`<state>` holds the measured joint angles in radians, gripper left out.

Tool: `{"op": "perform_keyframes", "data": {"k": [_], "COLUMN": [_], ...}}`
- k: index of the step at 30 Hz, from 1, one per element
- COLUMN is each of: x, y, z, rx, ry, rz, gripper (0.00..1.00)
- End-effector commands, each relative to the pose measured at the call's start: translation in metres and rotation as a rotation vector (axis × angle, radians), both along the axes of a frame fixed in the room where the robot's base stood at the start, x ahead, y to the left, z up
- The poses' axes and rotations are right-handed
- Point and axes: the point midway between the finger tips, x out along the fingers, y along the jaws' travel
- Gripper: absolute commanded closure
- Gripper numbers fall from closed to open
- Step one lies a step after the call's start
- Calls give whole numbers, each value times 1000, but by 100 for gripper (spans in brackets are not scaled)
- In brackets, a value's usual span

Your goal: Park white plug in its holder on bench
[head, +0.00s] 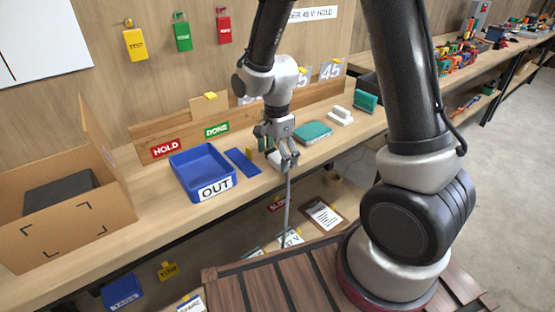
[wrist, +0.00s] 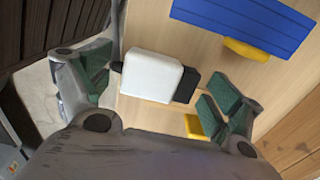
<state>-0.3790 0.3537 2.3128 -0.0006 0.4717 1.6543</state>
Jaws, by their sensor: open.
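The white plug (wrist: 148,76) is a white block with a dark end on its right. In the wrist view it lies between the open fingers of my gripper (wrist: 162,86), with visible gaps on both sides. In the head view my gripper (head: 277,153) points down over the bench's front edge and mostly hides the white plug (head: 273,160). A grey cable (head: 287,210) hangs from there to the dark wooden deck. I cannot tell which thing is the plug's holder, or whether the plug rests in it.
A blue plate (head: 242,162) and a blue OUT tray (head: 203,170) lie left of my gripper. A teal block (head: 313,133) and another white piece (head: 340,116) stand to its right. An open cardboard box (head: 65,215) is at the far left. A backboard (head: 180,137) runs behind.

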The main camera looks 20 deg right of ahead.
Motion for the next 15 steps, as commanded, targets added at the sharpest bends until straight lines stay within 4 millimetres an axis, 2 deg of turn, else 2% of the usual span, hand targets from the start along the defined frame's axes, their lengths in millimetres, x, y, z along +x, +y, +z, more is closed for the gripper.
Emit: {"op": "perform_keyframes", "data": {"k": [1, 2, 9, 11, 12, 15], "x": [0, 0, 0, 0, 0, 0], "y": [0, 0, 0, 0, 0, 0], "z": [0, 0, 0, 0, 0, 0], "rx": [0, 0, 0, 0, 0, 0], "ry": [0, 0, 0, 0, 0, 0], "rz": [0, 0, 0, 0, 0, 0], "gripper": [10, 15, 59, 59, 63, 63]}}
